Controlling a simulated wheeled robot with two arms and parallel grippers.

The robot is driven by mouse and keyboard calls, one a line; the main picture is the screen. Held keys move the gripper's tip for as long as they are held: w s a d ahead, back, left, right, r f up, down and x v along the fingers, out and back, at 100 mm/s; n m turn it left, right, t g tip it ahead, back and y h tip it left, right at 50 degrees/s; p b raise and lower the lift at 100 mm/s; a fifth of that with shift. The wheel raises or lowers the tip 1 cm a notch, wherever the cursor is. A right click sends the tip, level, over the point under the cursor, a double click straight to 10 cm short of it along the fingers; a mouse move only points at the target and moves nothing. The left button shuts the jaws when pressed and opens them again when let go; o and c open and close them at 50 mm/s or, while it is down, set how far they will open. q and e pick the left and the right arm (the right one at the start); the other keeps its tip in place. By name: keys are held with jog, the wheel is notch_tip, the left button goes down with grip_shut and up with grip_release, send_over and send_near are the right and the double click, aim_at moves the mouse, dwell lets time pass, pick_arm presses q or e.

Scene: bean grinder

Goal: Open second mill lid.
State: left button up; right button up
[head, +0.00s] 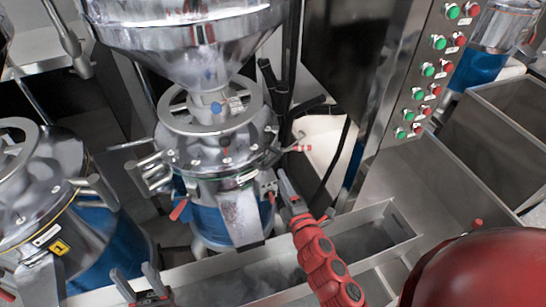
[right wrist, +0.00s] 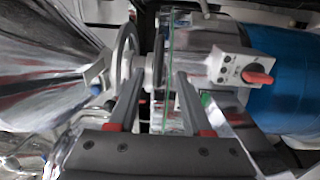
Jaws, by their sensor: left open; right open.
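A steel mill with a blue lower body (head: 208,222) stands in the middle of the head view. Its round metal lid (head: 195,152) sits closed on top, with a ring handwheel (head: 172,122) and clamps around the rim. My right gripper (head: 284,180) is at the lower right of this lid, beside the rim. In the right wrist view, the open fingers (right wrist: 160,75) straddle the area of the lid seam; contact cannot be told. A red-knobbed latch box (right wrist: 240,70) shows there on the mill's side. My left gripper (head: 137,276) is open and empty at the bottom left.
Another mill (head: 35,180) with a yellow-numbered label stands at the left. A steel hopper (head: 185,45) hangs over the middle mill. A steel trough (head: 390,225) runs along the front. A panel of green and red buttons (head: 428,70) stands at the right.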

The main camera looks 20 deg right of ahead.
aim_at(273, 160)
jog(key=w, duration=0.2)
jog(key=w+p, duration=0.1)
jog(key=w, duration=0.2)
jog(key=w+p, duration=0.1)
jog(key=w, duration=0.2)
jog(key=shift+w+a+r, duration=0.15)
jog(key=shift+w+r, duration=0.1)
jog(key=shift+c, duration=0.3)
grip_shut()
dwell(0.8)
